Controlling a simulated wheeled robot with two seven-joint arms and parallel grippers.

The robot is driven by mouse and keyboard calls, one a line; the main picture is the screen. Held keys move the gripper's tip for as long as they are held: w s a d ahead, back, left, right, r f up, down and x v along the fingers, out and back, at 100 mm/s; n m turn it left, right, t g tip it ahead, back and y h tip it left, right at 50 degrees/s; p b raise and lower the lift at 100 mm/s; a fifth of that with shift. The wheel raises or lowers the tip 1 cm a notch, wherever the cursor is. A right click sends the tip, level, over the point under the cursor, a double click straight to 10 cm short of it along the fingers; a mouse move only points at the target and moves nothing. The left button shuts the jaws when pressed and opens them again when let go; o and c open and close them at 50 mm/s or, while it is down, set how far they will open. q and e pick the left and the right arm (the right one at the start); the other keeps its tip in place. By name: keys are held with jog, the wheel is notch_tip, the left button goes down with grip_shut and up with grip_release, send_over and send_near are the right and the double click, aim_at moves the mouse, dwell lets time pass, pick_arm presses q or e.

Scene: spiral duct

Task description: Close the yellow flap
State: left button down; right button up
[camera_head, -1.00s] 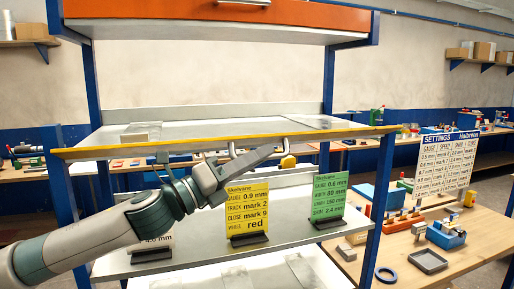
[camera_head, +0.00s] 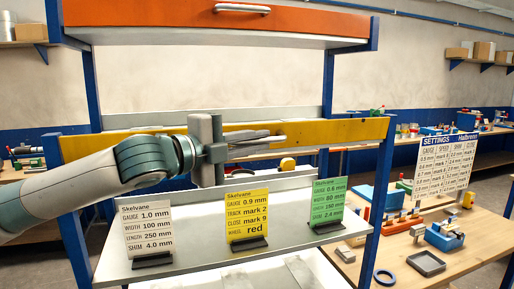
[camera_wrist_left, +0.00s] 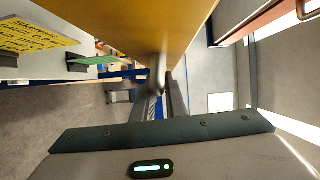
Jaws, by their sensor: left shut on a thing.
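The yellow flap (camera_head: 335,131) shows as a yellow band across the middle of the blue-posted rack in the head view, its front face turned toward me. In the left wrist view the flap (camera_wrist_left: 125,22) is a broad yellow surface at the top. My left gripper (camera_head: 272,141) is in front of the flap, shut on its grey bar handle (camera_wrist_left: 157,70). The gripper fingers (camera_wrist_left: 163,98) meet the handle in the wrist view. The gripper and wrist hide part of the flap's middle. My right gripper is not in view.
An orange flap (camera_head: 160,22) with a bar handle (camera_head: 242,8) is above. A shelf below holds a white card (camera_head: 146,228), a yellow card (camera_head: 247,214) and a green card (camera_head: 328,200). A workbench (camera_head: 462,262) with tools stands at the right.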

pick_arm(q)
jog(key=shift+w+a+r+n+y, duration=0.1)
jog(key=shift+w+r+n+y, duration=0.2)
jog(key=shift+n, duration=0.5)
jog(key=c, duration=1.8)
grip_release()
jog(key=shift+w, duration=0.1)
jog(key=shift+s+a, duration=0.25)
jog(key=shift+a, duration=0.05)
jog(key=b+v, duration=0.6)
jog(key=v, duration=1)
jog(key=shift+a+r, duration=0.25)
jog(key=shift+a, duration=0.1)
